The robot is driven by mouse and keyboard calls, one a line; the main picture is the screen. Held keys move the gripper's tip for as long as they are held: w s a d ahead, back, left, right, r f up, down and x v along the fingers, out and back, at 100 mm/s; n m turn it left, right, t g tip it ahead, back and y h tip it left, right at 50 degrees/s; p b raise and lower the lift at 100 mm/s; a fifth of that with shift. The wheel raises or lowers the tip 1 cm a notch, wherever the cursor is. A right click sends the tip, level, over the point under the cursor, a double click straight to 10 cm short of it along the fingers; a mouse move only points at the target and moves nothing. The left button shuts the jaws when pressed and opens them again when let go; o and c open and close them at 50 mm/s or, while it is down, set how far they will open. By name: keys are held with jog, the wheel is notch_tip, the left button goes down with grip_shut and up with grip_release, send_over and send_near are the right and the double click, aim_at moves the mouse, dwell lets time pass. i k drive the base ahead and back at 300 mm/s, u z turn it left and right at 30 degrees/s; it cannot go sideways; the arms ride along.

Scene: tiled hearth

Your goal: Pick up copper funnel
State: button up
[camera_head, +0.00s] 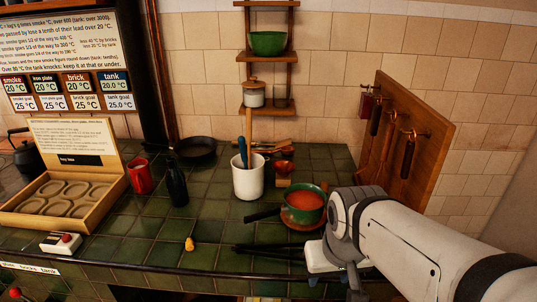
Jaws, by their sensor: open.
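A small copper-coloured piece (283,168) stands on the green tiles behind the green pot, right of the white crock. It looks like the copper funnel, but it is too small to be sure of its shape. My gripper (236,249) is low at the front edge of the tiled hearth, its dark fingers pointing left. It is open, with nothing seen between the fingers. It is apart from the copper piece, nearer the front, with the pot standing between my arm and that piece.
A green pot (304,204) of orange-red contents stands just behind my gripper, its dark handle pointing left. A white crock (248,178) holds utensils. A black bottle (177,184), red mug (140,176) and yellow lump (190,244) stand left. A wooden board (408,135) rises right.

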aim_at(283, 167)
jog(key=k, duration=1.05)
jog(key=z, duration=0.4)
jog(key=i, duration=1.45)
jog(key=u, duration=0.5)
